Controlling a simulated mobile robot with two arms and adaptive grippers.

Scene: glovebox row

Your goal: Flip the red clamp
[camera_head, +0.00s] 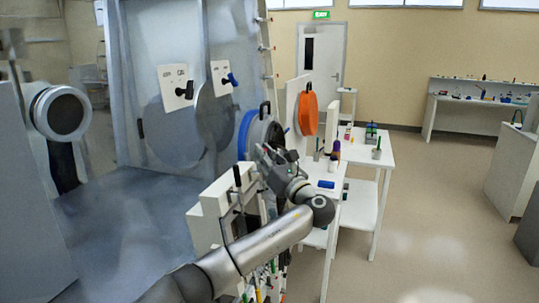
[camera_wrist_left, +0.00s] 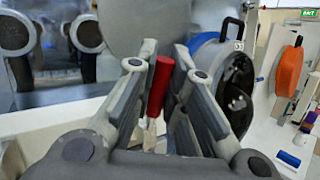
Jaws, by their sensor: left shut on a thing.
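The red clamp shows in the left wrist view as an upright red handle (camera_wrist_left: 161,84) with a pale metal part below it. My left gripper (camera_wrist_left: 164,62) has its fingers on both sides of the handle and is shut on it. In the head view my left gripper (camera_head: 266,158) is at the white bench by the blue-rimmed round door; I cannot make out the red clamp there. The fingers hide part of the clamp's lower end. My right gripper is in neither view.
A black-handled clamp (camera_head: 185,90) and a blue-handled clamp (camera_head: 231,79) sit on white plates on the grey wall. The blue-rimmed round door (camera_wrist_left: 208,45) stands close right of my gripper. An orange disc (camera_head: 308,113) and a white table (camera_head: 363,154) are farther right. Open floor (camera_head: 440,220) lies right.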

